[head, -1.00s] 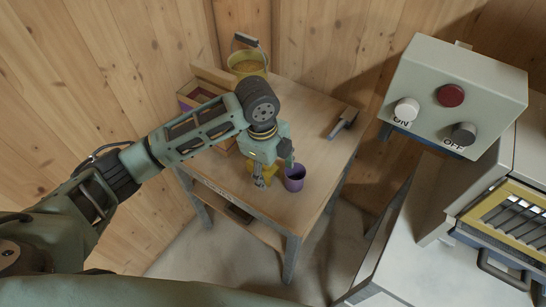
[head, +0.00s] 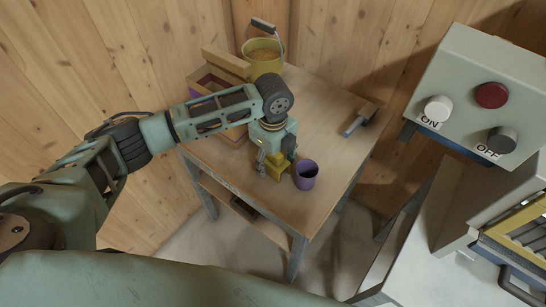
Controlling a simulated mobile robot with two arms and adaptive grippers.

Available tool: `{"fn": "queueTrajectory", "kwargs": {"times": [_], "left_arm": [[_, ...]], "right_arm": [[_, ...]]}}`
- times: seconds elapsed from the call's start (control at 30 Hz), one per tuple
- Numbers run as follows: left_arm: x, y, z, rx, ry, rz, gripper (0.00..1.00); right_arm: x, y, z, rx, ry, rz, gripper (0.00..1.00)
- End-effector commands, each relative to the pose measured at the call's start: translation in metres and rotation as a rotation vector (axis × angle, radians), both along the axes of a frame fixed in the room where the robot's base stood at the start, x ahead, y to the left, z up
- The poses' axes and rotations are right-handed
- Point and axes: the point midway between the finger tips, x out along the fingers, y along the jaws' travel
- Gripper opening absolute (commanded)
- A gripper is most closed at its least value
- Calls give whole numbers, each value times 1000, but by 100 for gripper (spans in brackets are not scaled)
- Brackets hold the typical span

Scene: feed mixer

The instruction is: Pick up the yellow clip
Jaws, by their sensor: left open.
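The yellow clip (head: 277,167) stands on the wooden table (head: 320,120), close to the left of a purple cup (head: 306,174). My left gripper (head: 264,161) is over the clip from above and behind it, fingers pointing down. It is open, with one finger visible at the clip's left side. The gripper body hides the clip's upper part, and I cannot tell whether the fingers touch it. My right gripper is not in view.
A yellow bucket (head: 263,58) and a wooden box (head: 216,79) stand at the table's back left. A dark-handled tool (head: 360,119) lies at the right edge. A control box (head: 486,95) with ON and OFF buttons stands right. The table's middle right is clear.

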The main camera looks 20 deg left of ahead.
Motion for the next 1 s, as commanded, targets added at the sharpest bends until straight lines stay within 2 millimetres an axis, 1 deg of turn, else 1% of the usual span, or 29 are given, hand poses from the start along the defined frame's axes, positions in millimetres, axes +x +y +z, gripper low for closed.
{"fn": "queueTrajectory", "kwargs": {"times": [0.1,0.33,0.37,0.8,1.0], "left_arm": [[0,0,-9,0,0,-1,61],[0,0,-11,0,-1,-1,61],[0,0,-11,0,-1,-1,59],[0,0,-11,0,-1,-1,21],[0,0,-11,0,-2,0,20]], "right_arm": [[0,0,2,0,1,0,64],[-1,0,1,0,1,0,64],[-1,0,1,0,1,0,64],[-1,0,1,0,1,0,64],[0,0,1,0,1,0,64]]}}
